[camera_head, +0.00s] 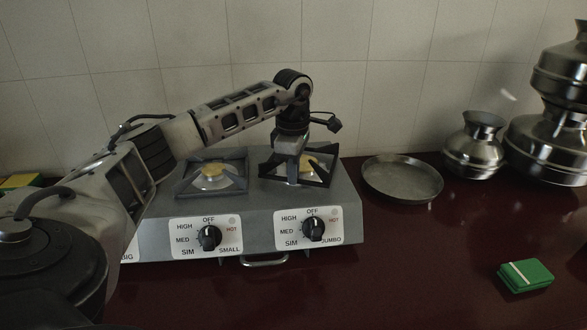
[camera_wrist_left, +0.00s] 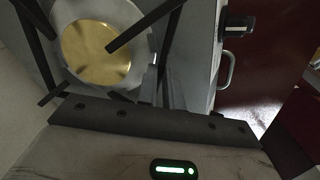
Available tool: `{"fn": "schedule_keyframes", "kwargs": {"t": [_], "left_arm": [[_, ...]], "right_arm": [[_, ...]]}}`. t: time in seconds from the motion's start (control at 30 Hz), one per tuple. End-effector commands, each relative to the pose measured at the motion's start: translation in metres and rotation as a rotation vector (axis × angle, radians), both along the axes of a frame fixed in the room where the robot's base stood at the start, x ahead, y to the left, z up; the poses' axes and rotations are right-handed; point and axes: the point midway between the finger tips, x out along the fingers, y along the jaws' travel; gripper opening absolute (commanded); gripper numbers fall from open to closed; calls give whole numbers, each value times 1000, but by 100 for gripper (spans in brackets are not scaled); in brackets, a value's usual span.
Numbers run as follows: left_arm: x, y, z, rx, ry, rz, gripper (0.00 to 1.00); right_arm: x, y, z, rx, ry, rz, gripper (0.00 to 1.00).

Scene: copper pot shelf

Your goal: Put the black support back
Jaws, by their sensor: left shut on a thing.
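The black support (camera_head: 325,174) is a square metal frame at the right burner of the grey stove. It looks slightly turned compared with the support on the middle burner. My left gripper (camera_head: 292,178) points down from above and is shut on its left part. In the left wrist view, dark bars of the support (camera_wrist_left: 147,27) cross over the round brass burner (camera_wrist_left: 95,53). I cannot tell whether the support rests fully on the stove or hangs just above it. My right gripper is not in view.
The stove (camera_head: 262,220) has black knobs in front. Another black support (camera_head: 212,194) sits on the middle burner. A shallow metal pan (camera_head: 402,179) lies to the right, with metal pots (camera_head: 474,150) beyond. A green sponge-like block (camera_head: 525,275) lies front right. The counter between is clear.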

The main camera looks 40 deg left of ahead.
Motion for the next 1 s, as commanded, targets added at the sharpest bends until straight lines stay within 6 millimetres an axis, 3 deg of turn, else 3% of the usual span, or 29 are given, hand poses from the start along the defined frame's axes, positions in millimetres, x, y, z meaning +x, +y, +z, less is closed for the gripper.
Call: {"fn": "schedule_keyframes", "kwargs": {"t": [0.07, 0.1, 0.17, 0.57, 0.67, 1.0], "left_arm": [[1, 0, 1, 1, -3, 1, 0], [0, 0, 0, 0, 0, 1, 14], [0, 0, 0, 0, 0, 1, 30], [1, 0, 9, -1, -3, 1, 30], [1, 0, 23, -1, -6, 1, 30], [-2, -2, 98, -2, -5, 0, 30]], "right_arm": [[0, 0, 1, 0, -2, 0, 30], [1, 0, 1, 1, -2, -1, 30], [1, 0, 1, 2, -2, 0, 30], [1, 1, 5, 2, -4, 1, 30], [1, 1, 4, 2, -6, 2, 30], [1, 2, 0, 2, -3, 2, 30]]}}
